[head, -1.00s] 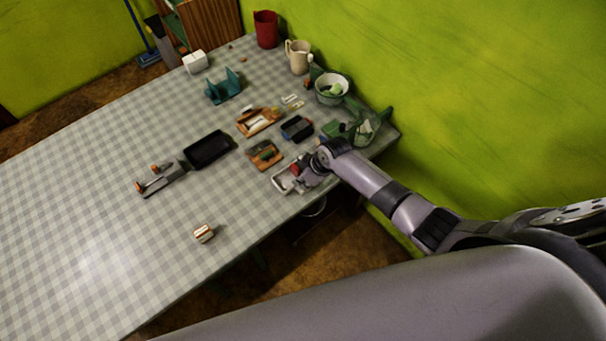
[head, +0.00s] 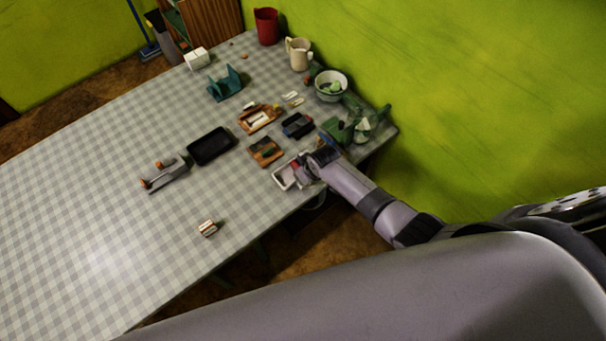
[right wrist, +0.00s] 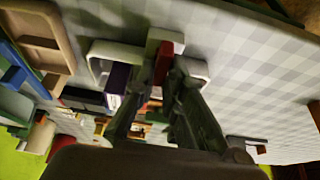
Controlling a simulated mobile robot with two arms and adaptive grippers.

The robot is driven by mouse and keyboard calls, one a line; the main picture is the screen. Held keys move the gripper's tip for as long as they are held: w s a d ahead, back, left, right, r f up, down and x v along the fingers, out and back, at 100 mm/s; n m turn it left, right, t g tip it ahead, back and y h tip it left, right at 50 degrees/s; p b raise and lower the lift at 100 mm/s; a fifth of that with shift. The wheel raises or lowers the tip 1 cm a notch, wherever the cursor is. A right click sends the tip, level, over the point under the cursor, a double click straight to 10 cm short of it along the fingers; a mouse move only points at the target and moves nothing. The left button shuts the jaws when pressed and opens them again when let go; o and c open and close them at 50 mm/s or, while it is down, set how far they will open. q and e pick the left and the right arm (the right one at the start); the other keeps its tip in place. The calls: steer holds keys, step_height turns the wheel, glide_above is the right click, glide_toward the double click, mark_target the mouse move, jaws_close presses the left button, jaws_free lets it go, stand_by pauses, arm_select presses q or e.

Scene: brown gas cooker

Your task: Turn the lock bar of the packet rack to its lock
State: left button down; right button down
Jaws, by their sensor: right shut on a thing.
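The packet rack (head: 280,180) looks like a small pale open frame near the table's front right edge. In the right wrist view its white rim (right wrist: 102,50) shows, with a dark purple item inside. A red piece (right wrist: 163,60), which looks like the lock bar, stands between my fingertips at the rim. My right gripper (head: 302,170) is over the rack and partly hides it; the right wrist view shows the gripper (right wrist: 170,80) shut on the red piece. I cannot tell the bar's exact angle or where its lock is. My left gripper is not in view.
Close by are an orange-brown tray (head: 266,152), a dark blue box (head: 297,125) and a green holder (head: 370,125). A black tray (head: 211,147) and a grey stand with orange ends (head: 166,174) lie left. The table's near left part is clear.

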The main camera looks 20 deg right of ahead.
steer(key=shift+w+r, duration=0.1)
steer(key=c, duration=1.9)
jaws_free()
steer(key=shift+c, duration=0.2)
steer(key=v, duration=1.2)
steer(key=shift+d, duration=0.1)
